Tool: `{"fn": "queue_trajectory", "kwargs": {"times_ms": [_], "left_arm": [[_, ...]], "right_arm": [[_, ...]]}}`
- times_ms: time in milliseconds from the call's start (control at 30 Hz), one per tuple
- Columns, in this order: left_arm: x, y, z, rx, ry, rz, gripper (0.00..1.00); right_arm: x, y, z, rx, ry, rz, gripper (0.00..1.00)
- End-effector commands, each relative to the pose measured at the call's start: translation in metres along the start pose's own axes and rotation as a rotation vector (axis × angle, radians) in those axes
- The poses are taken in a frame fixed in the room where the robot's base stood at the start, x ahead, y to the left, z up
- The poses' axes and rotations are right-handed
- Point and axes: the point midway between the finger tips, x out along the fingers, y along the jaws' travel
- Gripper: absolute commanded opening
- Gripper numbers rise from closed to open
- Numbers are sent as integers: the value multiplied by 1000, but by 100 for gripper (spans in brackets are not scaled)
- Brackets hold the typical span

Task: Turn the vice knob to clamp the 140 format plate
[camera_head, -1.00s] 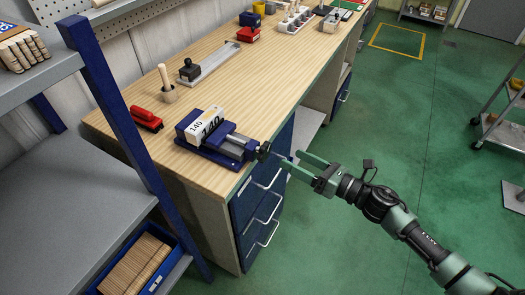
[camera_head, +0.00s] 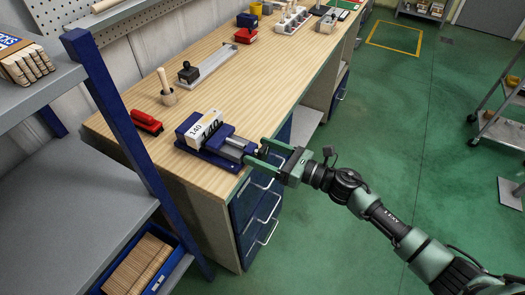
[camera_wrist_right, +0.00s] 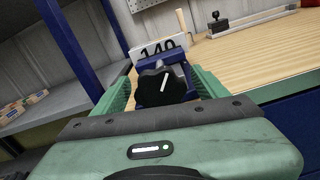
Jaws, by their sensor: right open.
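The blue vice (camera_head: 215,155) stands at the near corner of the wooden workbench. The white 140 format plate (camera_head: 204,129) sits upright in its jaws; it also shows in the right wrist view (camera_wrist_right: 158,47). The black vice knob (camera_wrist_right: 160,84) faces the right wrist camera, with a light line on its face. My right gripper (camera_head: 258,152) is open. Its green fingers lie one on each side of the knob; I cannot tell whether they touch it. In the head view the fingers mostly hide the knob. My left gripper is not in view.
The bench (camera_head: 190,108) carries a red clamp-like tool (camera_head: 146,122), a wooden peg holder (camera_head: 167,90) and a grey rail with a black knob (camera_head: 208,66). A grey shelf with a blue post (camera_head: 112,120) stands at left. Open green floor lies at right.

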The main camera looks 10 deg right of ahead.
Motion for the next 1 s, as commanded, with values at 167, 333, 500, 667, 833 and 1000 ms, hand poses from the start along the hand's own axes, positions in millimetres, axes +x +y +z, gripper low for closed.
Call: {"fn": "queue_trajectory", "kwargs": {"times_ms": [167, 333, 500, 667, 833, 1000], "left_arm": [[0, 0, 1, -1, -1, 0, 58], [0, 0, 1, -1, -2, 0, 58], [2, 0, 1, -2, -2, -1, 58], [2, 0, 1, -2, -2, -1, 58], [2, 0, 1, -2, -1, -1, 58], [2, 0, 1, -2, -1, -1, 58]], "right_arm": [[0, 0, 0, 1, 0, 0, 37], [0, 0, 0, 7, 0, 0, 11], [0, -1, 0, 105, -1, 0, 11], [0, -1, 0, 129, -1, 0, 11], [0, -1, 0, 127, -1, 0, 57], [0, -1, 0, 126, -1, 0, 73]]}}
